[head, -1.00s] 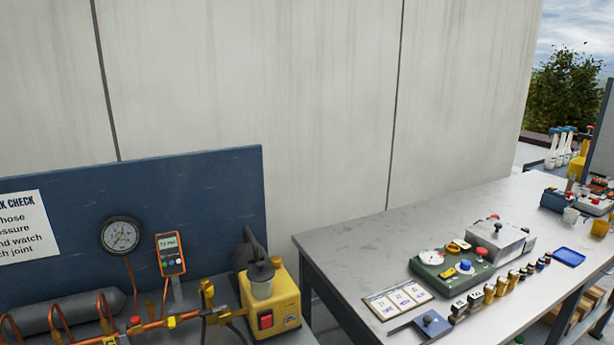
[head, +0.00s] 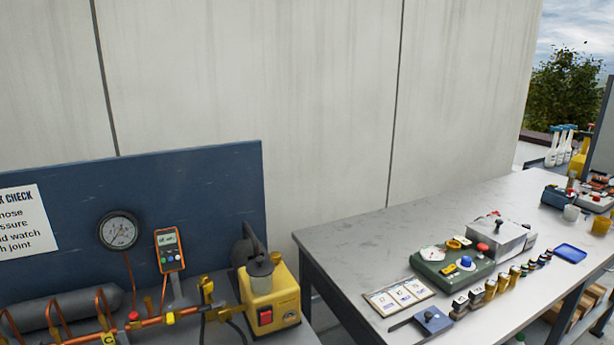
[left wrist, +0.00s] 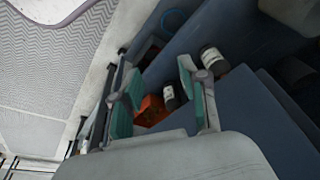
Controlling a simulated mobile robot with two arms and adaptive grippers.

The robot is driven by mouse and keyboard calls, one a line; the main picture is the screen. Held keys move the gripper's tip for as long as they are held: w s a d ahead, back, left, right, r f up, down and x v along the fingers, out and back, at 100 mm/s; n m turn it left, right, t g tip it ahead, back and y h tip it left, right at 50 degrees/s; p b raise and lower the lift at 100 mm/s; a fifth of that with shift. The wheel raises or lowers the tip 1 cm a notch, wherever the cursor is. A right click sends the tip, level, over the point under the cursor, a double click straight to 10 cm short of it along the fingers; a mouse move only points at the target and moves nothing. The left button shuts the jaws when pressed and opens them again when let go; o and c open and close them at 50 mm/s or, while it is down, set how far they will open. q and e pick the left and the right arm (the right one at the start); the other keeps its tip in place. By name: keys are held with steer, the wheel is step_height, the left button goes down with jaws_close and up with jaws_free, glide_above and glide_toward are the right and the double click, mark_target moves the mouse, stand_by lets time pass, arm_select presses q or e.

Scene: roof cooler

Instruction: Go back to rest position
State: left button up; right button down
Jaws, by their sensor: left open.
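My left gripper (left wrist: 152,98) shows in the left wrist view with its two green-padded fingers apart. It is open, and nothing shows held between the pads. Beyond the fingers are a dark blue-grey surface (left wrist: 255,120), an orange item (left wrist: 150,110) and dark bottles with white labels (left wrist: 214,60). Whether the fingers touch any of these cannot be told, but they look apart. Neither gripper shows in the head view. My right gripper is in no frame.
In the head view, a bench at left holds a yellow pump (head: 270,298), copper piping (head: 150,323), a gauge (head: 119,231) and an orange meter (head: 169,250). A long table (head: 345,243) at right carries a green device (head: 452,268) and several small bottles. The table's back left is clear.

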arm_select(q)
steer(key=s+a+f+g+b, duration=0.1)
steer(key=s+f, duration=0.3)
steer(key=f, duration=0.7)
steer(key=s+f+b, duration=0.1)
steer(key=s+f, duration=0.2)
steer(key=f, duration=0.7)
steer(key=s+a+f+b, duration=0.1)
steer(key=s+a+f, duration=0.1)
steer(key=s+f, duration=0.8)
steer(key=s, duration=0.2)
steer(key=shift+s+a+f+g, duration=0.15)
steer(key=shift+s+f+g, duration=0.15)
steer(key=shift+g, duration=0.1)
steer(key=shift+r, duration=0.1)
